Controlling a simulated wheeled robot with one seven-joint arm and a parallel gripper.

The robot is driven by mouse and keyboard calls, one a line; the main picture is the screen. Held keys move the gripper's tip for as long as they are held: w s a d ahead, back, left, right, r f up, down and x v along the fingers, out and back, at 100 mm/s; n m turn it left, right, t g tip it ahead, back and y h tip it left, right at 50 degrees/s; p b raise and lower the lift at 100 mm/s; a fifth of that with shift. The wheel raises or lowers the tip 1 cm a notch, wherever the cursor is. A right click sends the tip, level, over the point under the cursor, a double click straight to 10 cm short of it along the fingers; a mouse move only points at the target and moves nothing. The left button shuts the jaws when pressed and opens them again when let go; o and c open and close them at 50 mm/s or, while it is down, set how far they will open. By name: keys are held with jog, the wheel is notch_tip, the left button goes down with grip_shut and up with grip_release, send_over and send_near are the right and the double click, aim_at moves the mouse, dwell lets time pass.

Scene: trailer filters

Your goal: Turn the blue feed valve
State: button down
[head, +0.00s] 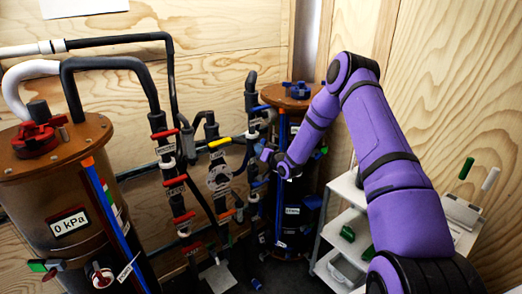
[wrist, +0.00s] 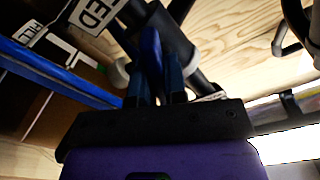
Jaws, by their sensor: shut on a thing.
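The blue feed valve's handle (wrist: 151,45) stands up between my fingers in the wrist view, in front of a dark pipe with pale fittings. A white label (wrist: 97,12) ending in "ED" sits just left of it. My gripper (wrist: 155,85) is shut on this blue handle, with one finger on each side. In the head view my gripper (head: 268,156) reaches from the right to the dark pipes beside the far tank. The handle in its grip is too small and covered to make out there.
A large brown tank (head: 30,215) with a "0 kPa" label stands at left. Pipes with red and yellow valve handles (head: 220,143) run across the middle. The far tank (head: 290,99) has a blue lid knob. A white shelf cart (head: 345,190) stands at right, under my arm.

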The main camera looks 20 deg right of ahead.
jog(key=n, duration=0.5)
jog(key=shift+f+n, duration=0.1)
jog(key=shift+n, duration=0.2)
dwell(0.4)
jog(key=shift+s, duration=0.1)
jog(key=c, duration=1.2)
grip_release()
jog(key=shift+o, duration=0.2)
jog(key=v, duration=1)
jog(key=shift+s, duration=0.35)
